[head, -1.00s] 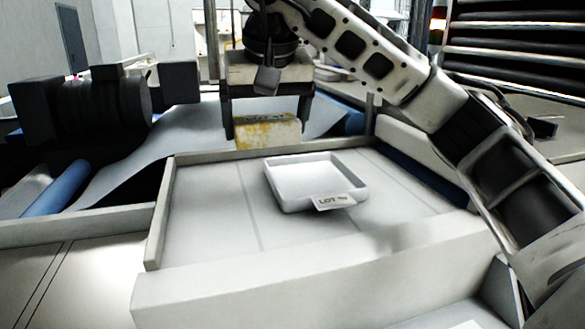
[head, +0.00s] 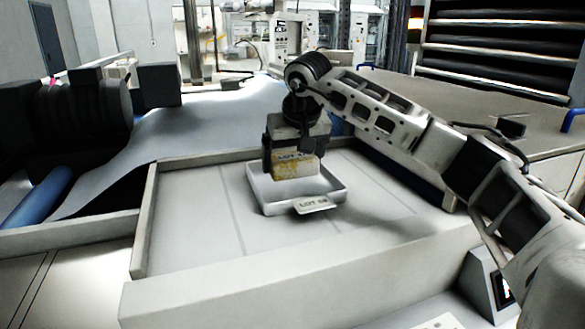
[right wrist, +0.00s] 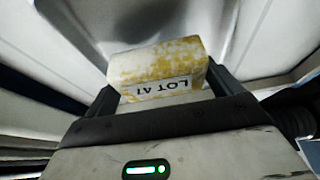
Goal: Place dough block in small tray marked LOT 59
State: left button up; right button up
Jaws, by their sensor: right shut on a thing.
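My right gripper (head: 293,166) is shut on the dough block (head: 296,167), a pale yellow-white block with patchy yellow crust. In the right wrist view the block (right wrist: 158,66) sits between the two fingers, and its label reads like LOT A1 or LOT 41. The small white tray (head: 262,207) lies below it on the flat bed, with a tag at its front whose LOT number looks like 59. The block is over the tray's inside, towards the back; I cannot tell whether it touches the tray floor. My left gripper is not in view.
A shallow white-walled bed (head: 190,225) surrounds the tray, with free room to its left and a raised front wall (head: 290,282). A grey sheet (head: 190,130) and a blue roller (head: 38,200) lie left and behind. Dark machine parts stand at far left.

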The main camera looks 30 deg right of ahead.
jog(key=shift+f, duration=1.25)
jog(key=shift+f, duration=0.15)
jog(key=o, duration=0.9)
jog(key=shift+c, duration=0.2)
jog(key=shift+s+a+r, duration=0.1)
jog(key=shift+s+r, duration=0.05)
jog(key=shift+r, duration=0.3)
jog(key=v, duration=1.1)
jog(key=shift+r, duration=0.25)
jog(key=shift+s+f, duration=0.1)
